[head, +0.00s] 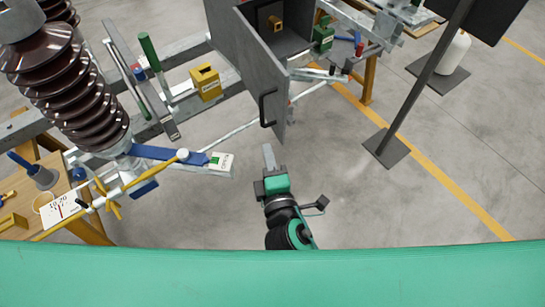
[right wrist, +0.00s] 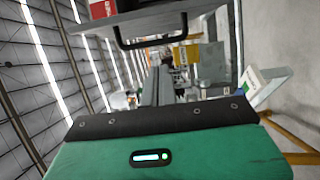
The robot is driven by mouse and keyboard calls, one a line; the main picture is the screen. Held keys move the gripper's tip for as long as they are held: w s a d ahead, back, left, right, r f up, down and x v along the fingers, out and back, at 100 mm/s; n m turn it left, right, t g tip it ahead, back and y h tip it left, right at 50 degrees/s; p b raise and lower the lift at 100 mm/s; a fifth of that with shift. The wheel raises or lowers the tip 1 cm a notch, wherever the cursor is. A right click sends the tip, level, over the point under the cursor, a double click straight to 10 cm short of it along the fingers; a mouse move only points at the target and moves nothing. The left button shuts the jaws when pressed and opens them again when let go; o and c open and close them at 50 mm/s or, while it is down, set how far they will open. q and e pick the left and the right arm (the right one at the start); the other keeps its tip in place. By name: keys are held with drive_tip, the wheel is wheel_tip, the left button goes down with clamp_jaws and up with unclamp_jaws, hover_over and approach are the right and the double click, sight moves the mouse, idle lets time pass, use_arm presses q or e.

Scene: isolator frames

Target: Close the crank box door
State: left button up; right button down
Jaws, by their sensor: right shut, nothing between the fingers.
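The grey crank box (head: 293,42) stands at the top of the head view with its dark inside showing. Its grey door (head: 245,55) is swung open towards me. A black bar handle (head: 266,108) sits near the door's free edge. In the right wrist view the handle (right wrist: 150,43) crosses the top, apart from my gripper. My right gripper (head: 268,155) is shut and empty, just below the door's lower corner in the head view, with its fingers pointing up towards it. Any gap between fingertips and door is hard to judge. My left gripper is not in view.
A brown ribbed insulator (head: 70,90) and steel frame with a yellow block (head: 206,83) stand left. A wooden table (head: 60,195) is at lower left. A dark post on a base plate (head: 386,148) stands right. The floor around my right gripper is clear.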

sight(279, 128)
drive_tip(key=w+p, duration=0.1)
drive_tip(key=w, duration=0.1)
drive_tip(key=w+d+p, duration=0.1)
drive_tip(key=w, duration=0.2)
drive_tip(key=w+d+p, duration=0.1)
drive_tip(key=w+p, duration=0.1)
drive_tip(key=w, duration=0.1)
drive_tip(key=shift+w+d, duration=0.1)
